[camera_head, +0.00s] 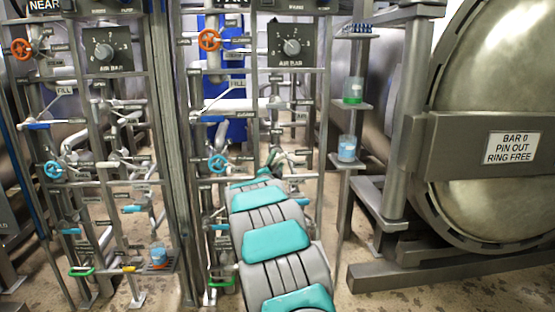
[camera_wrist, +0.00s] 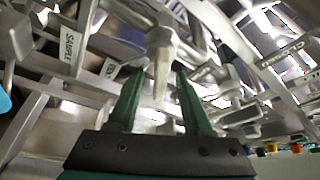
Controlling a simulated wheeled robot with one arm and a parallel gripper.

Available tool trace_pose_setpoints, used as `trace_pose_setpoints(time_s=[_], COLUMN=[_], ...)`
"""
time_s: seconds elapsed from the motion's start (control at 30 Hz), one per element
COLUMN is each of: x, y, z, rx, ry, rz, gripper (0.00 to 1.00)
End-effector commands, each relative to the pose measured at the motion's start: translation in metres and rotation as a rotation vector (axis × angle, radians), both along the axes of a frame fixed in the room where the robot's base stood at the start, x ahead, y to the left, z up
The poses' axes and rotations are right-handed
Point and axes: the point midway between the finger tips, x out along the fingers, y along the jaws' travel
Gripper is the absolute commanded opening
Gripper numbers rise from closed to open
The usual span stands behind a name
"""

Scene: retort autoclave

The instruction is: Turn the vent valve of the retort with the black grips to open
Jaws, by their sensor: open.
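My arm reaches into the right-hand pipe panel (camera_head: 323,120). My gripper (camera_head: 272,160) is small in the head view, among the pipes at mid height. In the wrist view my gripper (camera_wrist: 158,78) has two dark green fingers, apart. A pale, tapered lever handle (camera_wrist: 161,70) shows between the fingertips, pointing down in the picture. I cannot tell whether the fingers touch it. I see no label that names it as the vent valve, and I cannot make out black grips in either view.
Pipes and frame bars crowd around. An orange handwheel (camera_head: 209,40) and a blue handwheel (camera_head: 217,163) are on the same panel. A large round retort door (camera_head: 490,80) stands right.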

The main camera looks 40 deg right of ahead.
Motion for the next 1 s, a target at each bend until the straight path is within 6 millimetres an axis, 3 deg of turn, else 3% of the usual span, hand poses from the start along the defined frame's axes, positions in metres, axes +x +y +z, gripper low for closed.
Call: trace_pose_setpoints(time_s=[0.5, 0.93, 1.0], x=[0.0083, 0.0082, 0.0082], y=[-0.0103, -0.0102, -0.0101], z=[0.0027, 0.0024, 0.0022], rx=[-0.001, 0.000, 0.000], ry=[0.000, 0.000, 0.000], rz=[0.000, 0.000, 0.000], gripper=[0.50, 0.02, 0.00])
